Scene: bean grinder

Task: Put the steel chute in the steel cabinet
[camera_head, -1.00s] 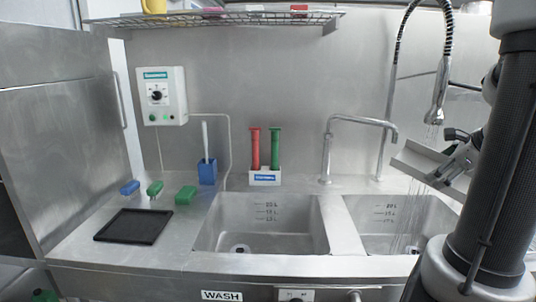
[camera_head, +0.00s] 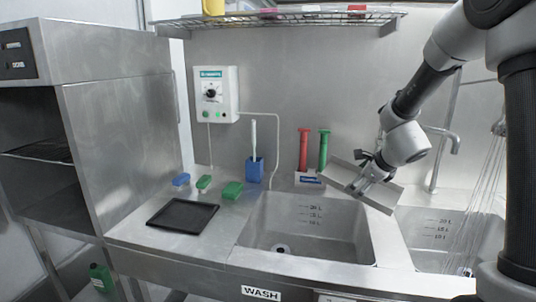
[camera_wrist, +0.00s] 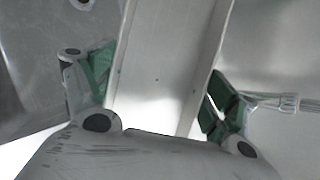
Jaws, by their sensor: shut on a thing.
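The steel chute (camera_head: 385,198) is a long grey channel, held tilted above the left sink basin, in front of the red and green tubes. My gripper (camera_head: 370,172) is shut on the chute near its middle. In the wrist view, the chute (camera_wrist: 160,60) runs away between the two green-padded fingers (camera_wrist: 158,95). The steel cabinet (camera_head: 120,145) stands at the far left. Its front is open, with a dark shelf (camera_head: 40,150) inside and a control panel at its top. The chute is well apart from the cabinet.
The counter between cabinet and sink holds a black tray (camera_head: 183,214), several small blue and green brushes, and a blue holder (camera_head: 254,170). A wire shelf (camera_head: 280,22) hangs above. Water streams into the right basin (camera_head: 440,235). A green bottle (camera_head: 101,278) stands below the cabinet.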

